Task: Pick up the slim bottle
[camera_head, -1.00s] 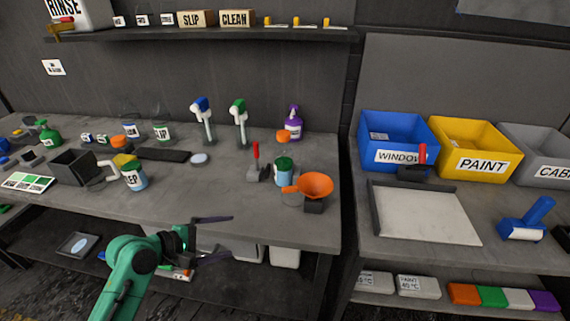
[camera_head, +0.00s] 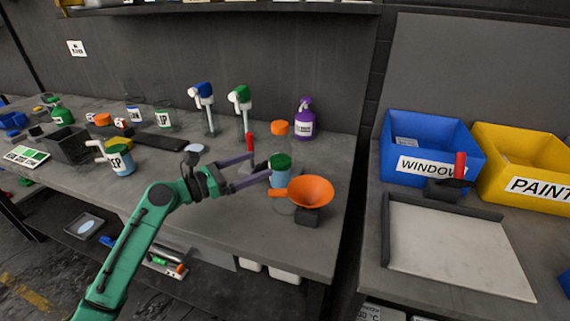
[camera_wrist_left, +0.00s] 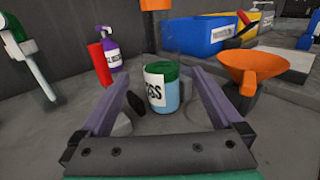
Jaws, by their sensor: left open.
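A small bottle with a green lid, blue contents and a white label (camera_head: 280,172) stands upright on the grey workbench, left of the orange funnel. It looks like the slim bottle, though I cannot read its whole label. My left gripper (camera_head: 263,166) is open, its two purple fingers pointing at this bottle just above the bench. In the left wrist view the bottle (camera_wrist_left: 163,92) appears between the spread fingers (camera_wrist_left: 158,82), with gaps on both sides. The bottle is not gripped. My right gripper is in neither view.
An orange funnel (camera_head: 312,190) on a dark block stands close right of the bottle. A red-handled tool (camera_head: 249,143), an orange-capped clear container (camera_head: 277,128) and a purple bottle (camera_head: 305,122) stand behind. The workbench (camera_head: 225,224) is bare in front.

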